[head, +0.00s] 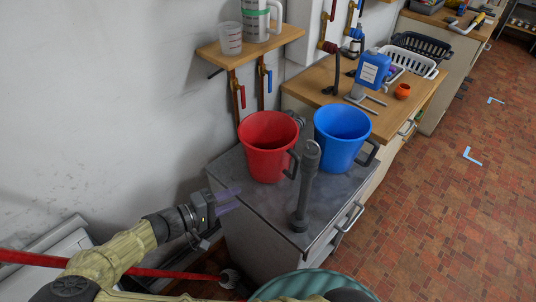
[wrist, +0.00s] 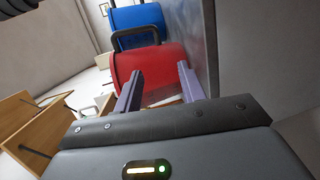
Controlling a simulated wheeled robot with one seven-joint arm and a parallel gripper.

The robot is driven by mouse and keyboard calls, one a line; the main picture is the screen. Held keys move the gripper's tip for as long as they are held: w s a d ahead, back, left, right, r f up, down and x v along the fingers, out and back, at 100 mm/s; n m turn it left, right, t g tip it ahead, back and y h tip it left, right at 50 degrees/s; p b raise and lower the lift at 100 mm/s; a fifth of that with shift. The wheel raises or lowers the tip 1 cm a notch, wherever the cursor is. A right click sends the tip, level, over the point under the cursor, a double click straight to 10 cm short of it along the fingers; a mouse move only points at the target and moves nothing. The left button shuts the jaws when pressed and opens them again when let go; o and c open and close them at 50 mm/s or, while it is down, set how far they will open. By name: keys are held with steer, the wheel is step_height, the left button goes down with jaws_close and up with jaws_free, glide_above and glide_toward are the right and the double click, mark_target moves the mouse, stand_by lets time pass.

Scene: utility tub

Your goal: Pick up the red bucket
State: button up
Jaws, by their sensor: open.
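The red bucket (head: 264,152) stands upright on the grey top of the cabinet, near its back left, with its dark handle on its right side. It also shows in the wrist view (wrist: 160,66), beyond my fingertips. My gripper (head: 229,199) is open and empty, to the left of and in front of the bucket, near the cabinet's left edge. In the wrist view, its two purple fingers (wrist: 158,82) point toward the bucket and are spread apart. I see a gap between the fingers and the bucket in the head view.
A blue bucket (head: 341,138) stands right of the red one. A grey upright pipe (head: 305,190) stands in front of them on the cabinet top (head: 270,203). A wooden shelf (head: 243,47) with measuring jugs is on the wall above.

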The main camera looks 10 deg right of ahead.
steer(key=p, duration=0.1)
glide_toward(287, 175)
steer(key=x, duration=0.3)
steer(key=shift+s+d+f, duration=0.1)
steer(key=shift+s+f, duration=0.05)
steer(key=shift+f, duration=0.2)
steer(key=x, duration=0.1)
steer(key=p+x, duration=0.1)
steer(key=x, duration=0.2)
steer(key=shift+d+r+p, duration=0.1)
steer(key=shift+r+p, duration=0.2)
steer(key=shift+w+d+f, duration=0.15)
steer(key=shift+w+d, duration=0.3)
steer(key=shift+d, duration=0.05)
steer(key=shift+c, duration=0.2)
jaws_close()
